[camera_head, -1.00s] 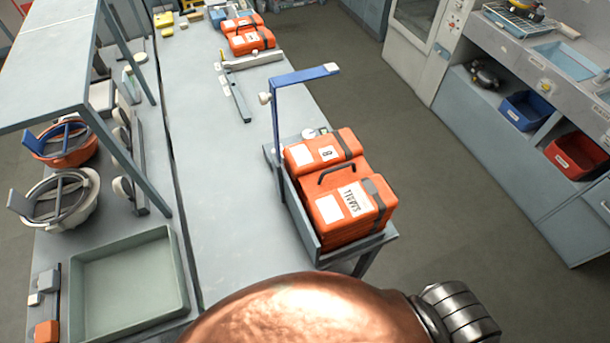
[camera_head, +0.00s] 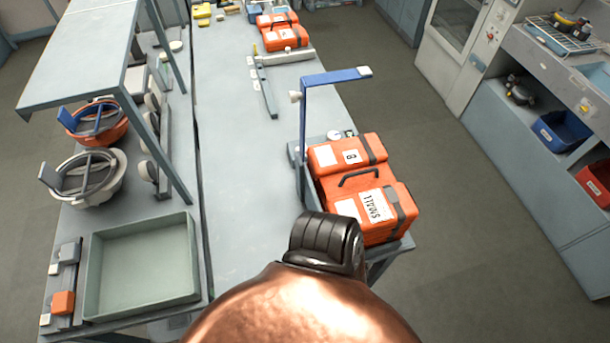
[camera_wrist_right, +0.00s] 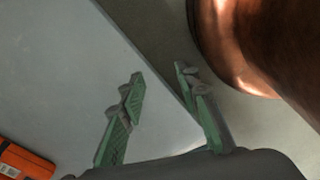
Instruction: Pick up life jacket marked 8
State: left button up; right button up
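An orange life jacket pack (camera_head: 375,195) with a black handle, a dark strap and white labels, one reading like 8TOOLL or similar, sits in a grey stand at the table's right edge. The label marked 8 is on the smaller orange section (camera_head: 330,155) just behind it; the two sections sit close together. My right gripper (camera_wrist_right: 159,76) shows in the right wrist view, its green fingers apart with nothing between them. Part of an orange thing with a white label (camera_wrist_right: 22,162) shows at that view's lower left. Neither gripper shows in the head view.
A blue hooked post (camera_head: 304,130) rises beside the orange packs. More orange packs (camera_head: 284,37) lie at the far end of the table. The middle of the table is clear.

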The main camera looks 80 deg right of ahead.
aim_at(359, 180)
jog(key=u, duration=0.25)
jog(key=k, duration=1.4)
jog(key=z, duration=0.6)
